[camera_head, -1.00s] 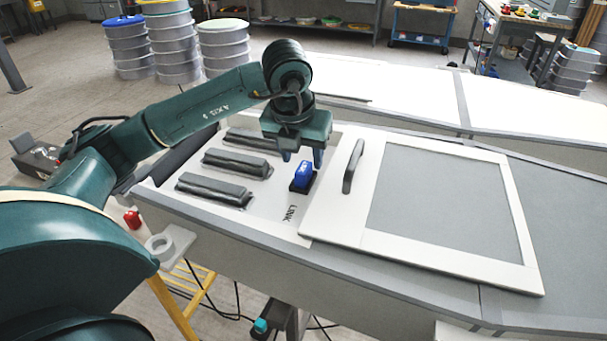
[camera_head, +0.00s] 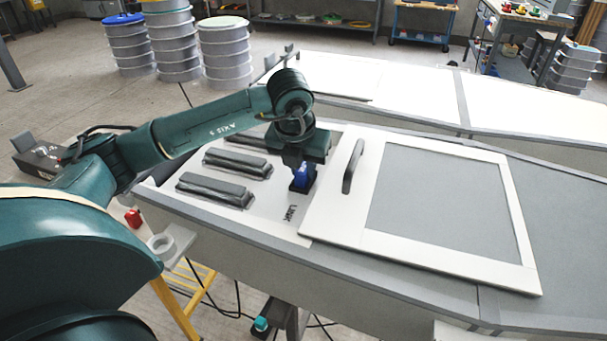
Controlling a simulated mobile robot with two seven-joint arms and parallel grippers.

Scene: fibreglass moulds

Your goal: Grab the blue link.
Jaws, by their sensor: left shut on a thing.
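The fingers hide part of the link. I cannot tell whether the link is clear of its slot. My right gripper is not in view.
Several dark grey bars (camera_head: 215,188) lie on the panel left of the link. A white-framed board (camera_head: 425,200) with a dark upright handle (camera_head: 352,167) lies close on the right. A red object (camera_head: 133,217) is at the mould's left edge.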

